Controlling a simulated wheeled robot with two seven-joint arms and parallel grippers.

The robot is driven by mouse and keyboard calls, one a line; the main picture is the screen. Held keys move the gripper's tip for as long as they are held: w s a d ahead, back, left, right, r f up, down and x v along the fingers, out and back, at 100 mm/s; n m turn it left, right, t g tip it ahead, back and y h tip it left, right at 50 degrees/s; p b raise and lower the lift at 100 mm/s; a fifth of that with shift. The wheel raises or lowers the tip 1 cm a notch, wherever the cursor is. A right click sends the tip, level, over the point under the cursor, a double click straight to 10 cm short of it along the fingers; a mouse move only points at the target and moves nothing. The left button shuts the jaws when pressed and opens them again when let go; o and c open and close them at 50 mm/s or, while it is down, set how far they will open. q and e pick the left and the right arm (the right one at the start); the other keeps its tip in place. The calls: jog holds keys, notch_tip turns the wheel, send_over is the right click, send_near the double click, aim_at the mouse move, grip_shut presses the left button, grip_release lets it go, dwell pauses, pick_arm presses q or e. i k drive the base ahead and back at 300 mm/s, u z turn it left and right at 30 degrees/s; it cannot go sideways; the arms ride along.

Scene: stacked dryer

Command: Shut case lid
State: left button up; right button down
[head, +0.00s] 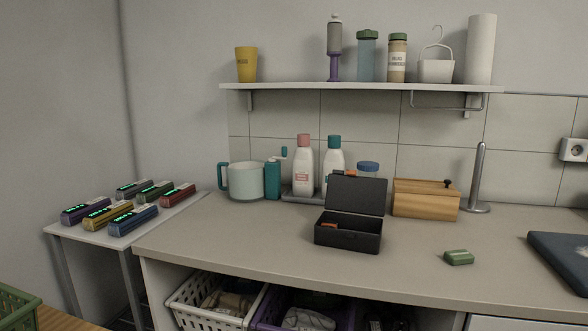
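A small black case (347,236) stands on the counter near the middle of the head view. Its lid (357,194) is raised, standing up at the back and leaning slightly backward. A small orange item (330,226) shows inside the case at its left; the rest of the inside is mostly hidden by the front wall. Neither of my grippers is in view, and nothing touches the case from the front.
Behind the case stand bottles (303,166) and a mug (245,181). A wooden box (425,199) is to its right, with a green block (458,257) nearer the front. The counter (400,277) in front of the case is clear. A shelf (360,88) hangs above.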

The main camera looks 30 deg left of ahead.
aim_at(345, 193)
jog(key=u, duration=0.55)
jog(key=i, duration=0.75)
jog(key=u, duration=0.15)
